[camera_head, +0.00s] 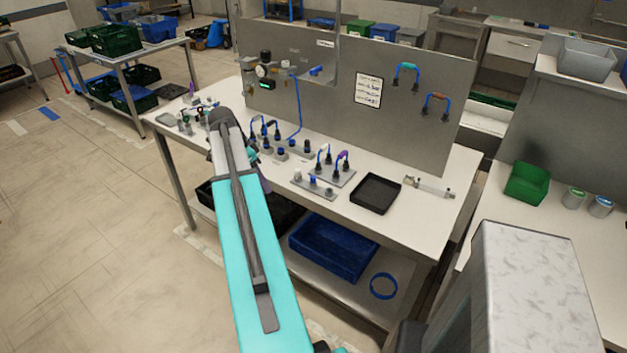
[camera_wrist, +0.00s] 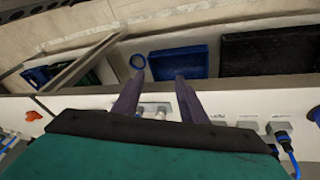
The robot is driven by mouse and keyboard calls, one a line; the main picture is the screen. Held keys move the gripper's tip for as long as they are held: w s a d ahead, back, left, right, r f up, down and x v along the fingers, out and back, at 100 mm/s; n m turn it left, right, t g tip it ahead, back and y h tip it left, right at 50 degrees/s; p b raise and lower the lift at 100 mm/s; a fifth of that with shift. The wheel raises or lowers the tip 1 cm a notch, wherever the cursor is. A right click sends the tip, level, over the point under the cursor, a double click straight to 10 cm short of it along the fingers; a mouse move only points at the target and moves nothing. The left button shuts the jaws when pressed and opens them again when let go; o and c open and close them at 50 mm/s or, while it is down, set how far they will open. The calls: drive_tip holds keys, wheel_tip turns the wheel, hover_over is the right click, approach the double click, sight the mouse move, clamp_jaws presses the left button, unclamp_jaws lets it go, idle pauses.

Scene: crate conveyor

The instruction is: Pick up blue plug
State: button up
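Several small blue plugs stand on the white workbench in the head view, some on grey blocks near the bench's middle (camera_head: 281,155) and some on a grey plate (camera_head: 312,181). I cannot tell which one is the task's plug. A blue plug with a blue cable (camera_wrist: 282,137) shows at the right of the wrist view. My gripper (camera_wrist: 158,88) is open, its two dark purple fingers apart over the bench's front edge. In the head view my arm mostly hides my gripper.
A black tray (camera_head: 376,193) and a grey upright panel (camera_head: 405,110) stand on the bench. Blue-cabled connectors crowd its middle. A blue crate (camera_head: 333,246) and a blue ring (camera_head: 384,286) lie on the lower shelf. A green bin (camera_head: 527,184) stands on the right table.

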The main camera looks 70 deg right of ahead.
drive_tip(key=s+d+r+m, duration=0.5)
drive_tip(key=s+d+r, duration=0.2)
drive_tip(key=s+r, duration=0.2)
wheel_tip(320, 180, up, 3)
drive_tip(key=shift+d+f, duration=0.1)
drive_tip(key=shift+d, duration=0.2)
drive_tip(key=shift+s, duration=0.1)
drive_tip(key=p, duration=0.3)
hover_over(313, 177)
drive_tip(key=w+a, duration=0.1)
drive_tip(key=w, duration=0.1)
wheel_tip(313, 177, down, 8)
drive_tip(key=shift+a, duration=0.15)
drive_tip(key=shift+p+x, duration=0.9)
drive_tip(key=shift+x, duration=0.55)
drive_tip(key=shift+p+x, duration=0.3)
drive_tip(key=shift+x, duration=0.85)
drive_tip(key=shift+w, duration=0.1)
drive_tip(key=shift+c, duration=0.4)
clamp_jaws()
